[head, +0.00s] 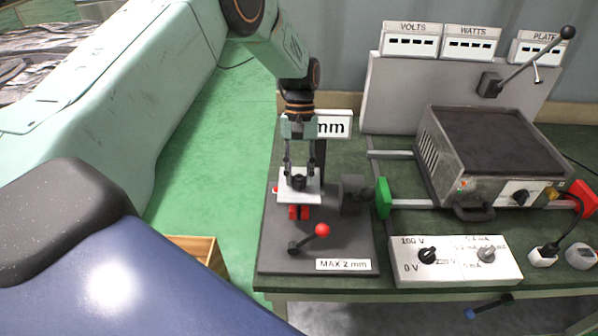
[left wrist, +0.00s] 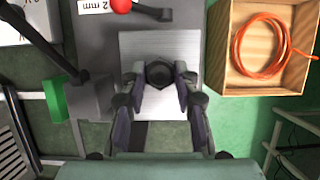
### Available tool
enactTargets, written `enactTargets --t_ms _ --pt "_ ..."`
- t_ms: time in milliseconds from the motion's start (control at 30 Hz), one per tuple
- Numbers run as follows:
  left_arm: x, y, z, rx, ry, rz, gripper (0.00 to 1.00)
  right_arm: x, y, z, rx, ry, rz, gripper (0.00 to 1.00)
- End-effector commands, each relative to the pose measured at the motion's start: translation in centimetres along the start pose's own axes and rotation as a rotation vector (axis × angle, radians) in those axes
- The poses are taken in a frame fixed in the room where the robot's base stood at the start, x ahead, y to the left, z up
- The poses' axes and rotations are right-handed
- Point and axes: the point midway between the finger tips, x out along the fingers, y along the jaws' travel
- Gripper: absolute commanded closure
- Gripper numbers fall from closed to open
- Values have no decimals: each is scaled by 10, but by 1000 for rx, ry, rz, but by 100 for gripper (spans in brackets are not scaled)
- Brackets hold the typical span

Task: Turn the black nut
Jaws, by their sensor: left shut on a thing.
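The black nut (head: 298,182) sits on a light metal plate (head: 313,194) on the dark device at the left of the bench. It also shows in the left wrist view as a dark round piece (left wrist: 159,75) on the pale plate (left wrist: 135,45). My left gripper (head: 299,176) points down from above, with its fingers on both sides of the nut. In the left wrist view the fingers (left wrist: 159,88) are shut on the nut and hide its sides. My right gripper is not in view.
A lever with a red knob (head: 322,230) stands in front of the plate. A green block (head: 383,198) is to the right, beside a control box (head: 455,262) and a hot plate (head: 495,145). A wooden box (left wrist: 235,75) with orange cable lies beside the bench.

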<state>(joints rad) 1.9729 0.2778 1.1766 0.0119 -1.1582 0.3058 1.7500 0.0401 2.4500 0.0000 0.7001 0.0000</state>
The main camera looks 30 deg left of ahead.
Motion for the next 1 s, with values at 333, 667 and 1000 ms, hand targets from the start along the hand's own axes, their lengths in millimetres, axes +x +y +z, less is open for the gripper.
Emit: enactTargets --t_ms 333,667,1000 --pt "-3 1 -1 0 5 2 67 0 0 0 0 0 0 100" --pt "-1 0 0 -1 2 1 47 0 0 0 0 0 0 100" --pt "-13 0 -1 -1 5 2 47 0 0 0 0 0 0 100"
